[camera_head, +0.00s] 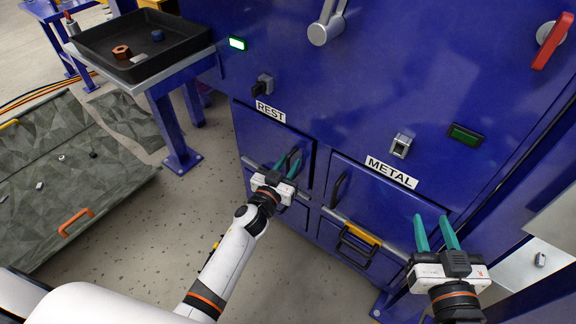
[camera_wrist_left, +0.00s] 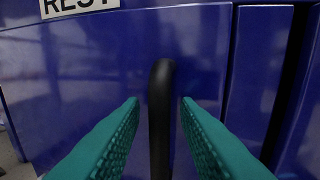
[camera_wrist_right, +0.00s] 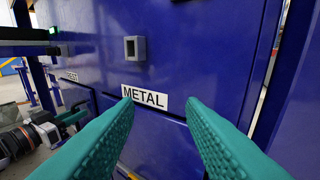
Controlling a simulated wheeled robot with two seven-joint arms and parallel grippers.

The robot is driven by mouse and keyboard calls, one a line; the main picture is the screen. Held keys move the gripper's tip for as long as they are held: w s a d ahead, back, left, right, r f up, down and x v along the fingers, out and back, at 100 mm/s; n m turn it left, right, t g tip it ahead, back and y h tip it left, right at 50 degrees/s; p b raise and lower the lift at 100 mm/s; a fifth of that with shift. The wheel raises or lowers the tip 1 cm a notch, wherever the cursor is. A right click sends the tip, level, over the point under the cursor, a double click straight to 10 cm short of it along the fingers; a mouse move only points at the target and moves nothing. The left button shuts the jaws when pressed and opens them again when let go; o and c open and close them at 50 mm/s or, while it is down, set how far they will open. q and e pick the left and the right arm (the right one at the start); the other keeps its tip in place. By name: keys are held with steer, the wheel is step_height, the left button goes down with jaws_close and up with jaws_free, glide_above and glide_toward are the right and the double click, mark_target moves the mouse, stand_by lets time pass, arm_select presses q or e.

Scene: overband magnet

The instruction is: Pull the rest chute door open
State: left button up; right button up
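The rest chute door (camera_head: 262,137) is a blue panel under the white REST label (camera_head: 270,111), and it looks shut. Its black vertical bar handle (camera_wrist_left: 160,110) stands near the door's right side. My left gripper (camera_head: 286,163) is at this handle. In the left wrist view its two teal fingers are apart, one on each side of the handle, with visible gaps. My right gripper (camera_head: 436,228) is open and empty in front of the metal chute door (camera_head: 400,200), below the METAL label (camera_head: 391,172); the label also shows in the right wrist view (camera_wrist_right: 144,96).
A black tray (camera_head: 190,48) with a few small parts stands on a stand at upper left. A black knob (camera_head: 263,85) sits above the REST label. A red lever (camera_head: 550,42) is at upper right. A drawer with a yellow-topped handle (camera_head: 360,238) lies below the doors.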

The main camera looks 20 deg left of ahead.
arm_select(q)
steer(key=shift+c, duration=0.2)
jaws_close()
